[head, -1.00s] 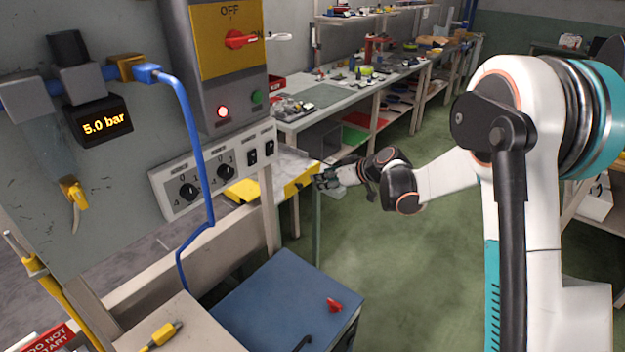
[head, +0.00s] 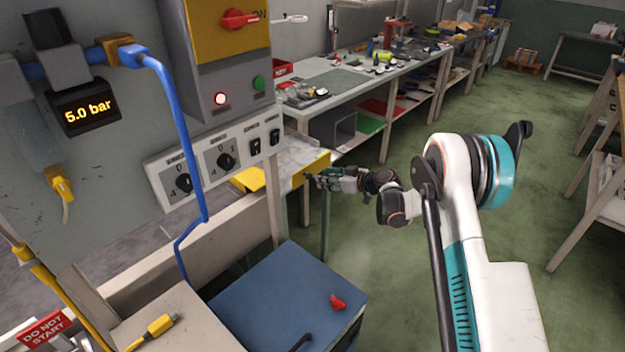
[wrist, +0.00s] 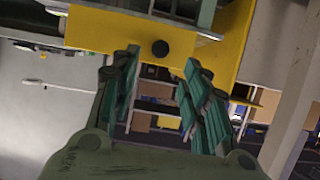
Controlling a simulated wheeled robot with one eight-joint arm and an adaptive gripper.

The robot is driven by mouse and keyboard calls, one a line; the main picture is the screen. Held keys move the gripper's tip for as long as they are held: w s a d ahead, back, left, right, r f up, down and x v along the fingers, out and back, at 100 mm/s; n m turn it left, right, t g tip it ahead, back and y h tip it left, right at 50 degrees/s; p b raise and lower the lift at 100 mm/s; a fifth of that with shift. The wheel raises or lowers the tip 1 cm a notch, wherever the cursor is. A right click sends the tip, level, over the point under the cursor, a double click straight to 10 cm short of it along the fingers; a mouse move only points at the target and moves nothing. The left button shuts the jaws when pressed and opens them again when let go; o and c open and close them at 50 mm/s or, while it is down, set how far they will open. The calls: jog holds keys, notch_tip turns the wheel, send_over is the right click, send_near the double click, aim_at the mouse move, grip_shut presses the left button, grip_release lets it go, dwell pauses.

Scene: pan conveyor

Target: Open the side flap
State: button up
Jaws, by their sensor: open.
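The side flap appears to be the yellow panel (wrist: 205,42) with a round black knob (wrist: 160,47), seen at the top of the wrist view. In the head view its yellow end (head: 319,164) shows beyond the control panel, and the knob cannot be made out. My gripper (wrist: 160,62) is open and empty, with its two green-grey fingers apart. The fingertips lie left and right just below the knob in the wrist view; I cannot tell whether they touch the panel. In the head view my gripper (head: 310,180) is at the yellow end.
A control panel (head: 216,156) with knobs and switches stands at left, a blue cabinet (head: 270,295) with a red item on top below it. A pale post (wrist: 292,110) stands close at right in the wrist view. Green floor (head: 385,245) is open around my arm.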

aim_at(310, 176)
jog(key=b+x, duration=0.2)
jog(key=x, duration=0.6)
jog(key=shift+w+a+f, duration=0.1)
jog(key=shift+a+f, duration=0.05)
grip_shut()
